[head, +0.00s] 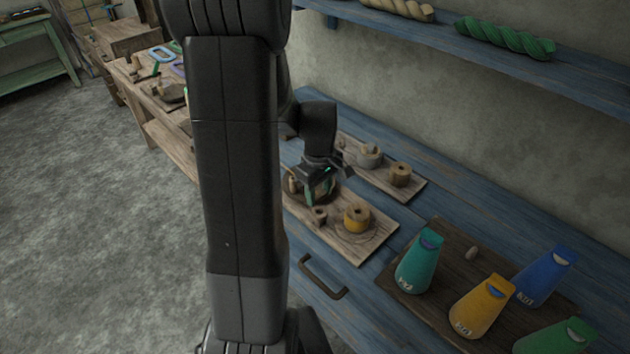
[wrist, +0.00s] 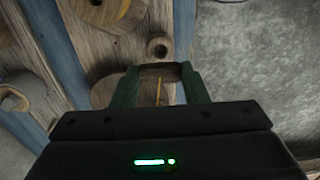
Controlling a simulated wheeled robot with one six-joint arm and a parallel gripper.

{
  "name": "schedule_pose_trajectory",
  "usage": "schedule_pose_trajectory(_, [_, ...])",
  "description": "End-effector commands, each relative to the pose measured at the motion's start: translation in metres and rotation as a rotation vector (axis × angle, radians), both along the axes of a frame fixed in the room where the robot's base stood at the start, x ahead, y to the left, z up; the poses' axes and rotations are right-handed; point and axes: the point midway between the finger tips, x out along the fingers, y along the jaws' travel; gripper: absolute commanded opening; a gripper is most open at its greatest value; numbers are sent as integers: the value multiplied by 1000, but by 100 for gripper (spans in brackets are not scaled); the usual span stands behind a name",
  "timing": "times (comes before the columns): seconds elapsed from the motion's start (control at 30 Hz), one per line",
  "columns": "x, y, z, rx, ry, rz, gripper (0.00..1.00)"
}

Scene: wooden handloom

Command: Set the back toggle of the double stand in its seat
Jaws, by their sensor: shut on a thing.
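My gripper (head: 322,190) is over the near wooden board (head: 358,247), at its far left end. In the wrist view its two dark green fingers (wrist: 158,88) are shut on a small brown wooden piece (wrist: 160,72), which I take to be the toggle. Most of the piece is hidden between the fingers. A round disc (wrist: 104,92) lies partly behind the left finger. A small holed wooden cylinder (wrist: 158,47) stands just beyond the fingertips. I cannot tell which part is the toggle's seat or whether the held piece touches anything.
A yellowish holed cylinder (head: 357,218) stands on the near board. A second board (head: 385,178) behind bears a grey round piece (head: 368,158) and a wooden cylinder (head: 401,174). Several coloured tapered holders stand on a dark board (head: 405,300) at right. A blue shelf (head: 440,40) runs above.

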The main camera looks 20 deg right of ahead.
Motion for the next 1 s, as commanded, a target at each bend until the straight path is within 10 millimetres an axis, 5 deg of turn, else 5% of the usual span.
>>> schedule_pose_trajectory(0.6, [-2, -1, -44, 1, 1, 4, 20])
schedule_pose_trajectory(0.97, [-2, -1, -47, 1, 1, 4, 20])
schedule_pose_trajectory(1.0, [-2, -1, -47, 1, 1, 4, 42])
